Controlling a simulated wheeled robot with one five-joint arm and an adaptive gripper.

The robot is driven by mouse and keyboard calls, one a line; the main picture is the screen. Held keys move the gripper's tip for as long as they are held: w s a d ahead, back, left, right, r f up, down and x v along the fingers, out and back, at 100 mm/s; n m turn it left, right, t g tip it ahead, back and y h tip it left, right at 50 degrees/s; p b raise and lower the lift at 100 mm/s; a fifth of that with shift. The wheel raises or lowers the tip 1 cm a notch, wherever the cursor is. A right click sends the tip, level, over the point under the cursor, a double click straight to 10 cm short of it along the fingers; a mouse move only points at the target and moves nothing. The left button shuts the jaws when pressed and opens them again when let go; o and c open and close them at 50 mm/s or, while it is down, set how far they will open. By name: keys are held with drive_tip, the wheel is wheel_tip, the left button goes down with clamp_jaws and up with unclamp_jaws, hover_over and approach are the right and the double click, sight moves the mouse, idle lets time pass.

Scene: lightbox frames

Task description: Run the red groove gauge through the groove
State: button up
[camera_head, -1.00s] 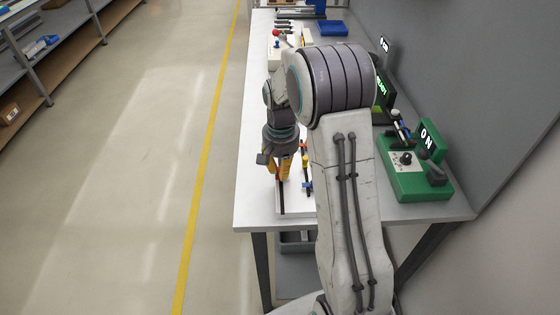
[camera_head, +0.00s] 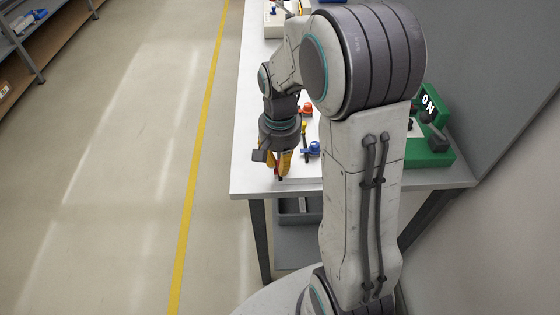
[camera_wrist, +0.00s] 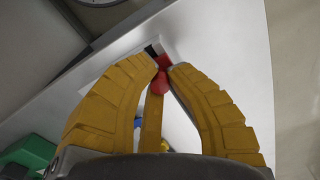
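My gripper (camera_head: 282,172) points down over the near end of a white board (camera_head: 306,172) on the bench. In the wrist view its yellow fingertips (camera_wrist: 166,67) close on the red groove gauge (camera_wrist: 160,83), whose rounded red handle shows between them. A dark slot (camera_wrist: 150,50), which looks like an end of the groove, shows just beyond the tips. A bit of red also shows beside the fingers in the head view. The gauge's lower end and most of the groove are hidden, so I cannot tell how deep it sits.
Blue (camera_head: 314,149) and red (camera_head: 305,109) knob-like parts stand on the board to the right of my gripper. The bench's front edge is close to my gripper. My arm hides the middle of the bench.

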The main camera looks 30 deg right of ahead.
drive_tip(key=o, duration=0.5)
drive_tip(key=shift+w+r, duration=0.1)
wheel_tip(320, 180, up, 12)
idle(0.6)
idle(0.5)
